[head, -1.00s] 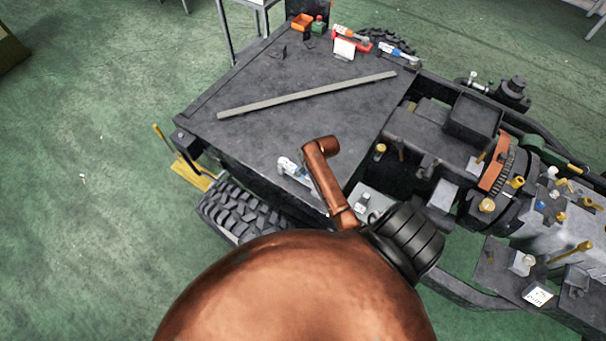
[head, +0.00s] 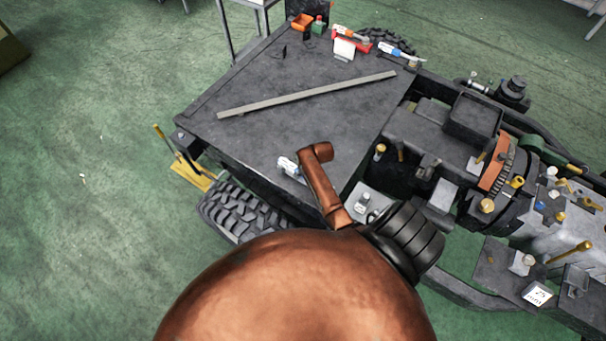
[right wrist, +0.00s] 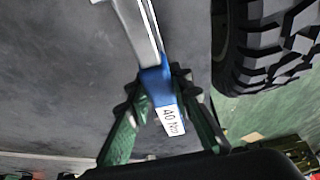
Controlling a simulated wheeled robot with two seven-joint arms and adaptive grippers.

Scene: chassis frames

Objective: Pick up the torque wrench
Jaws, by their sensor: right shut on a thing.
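In the right wrist view, the torque wrench (right wrist: 141,28) has a silver shaft and a blue grip with a white label reading 40 Nm. My right gripper (right wrist: 158,82) has its green fingers on both sides of the blue grip and is shut on it. In the head view, a silver-white piece, probably the same wrench (head: 287,165), shows at the near edge of the dark platform, beside my copper-coloured arm. The arm hides the rest of it and my right gripper there. Whether the wrench touches the platform cannot be told. My left gripper is not in view.
A long grey bar (head: 305,95) lies across the platform (head: 250,75). Other tools (head: 398,51), a red tray (head: 359,46) and an orange bin (head: 302,21) sit at its far end. A tyre (head: 243,213) is below the near edge; machinery (head: 470,120) stands to the right.

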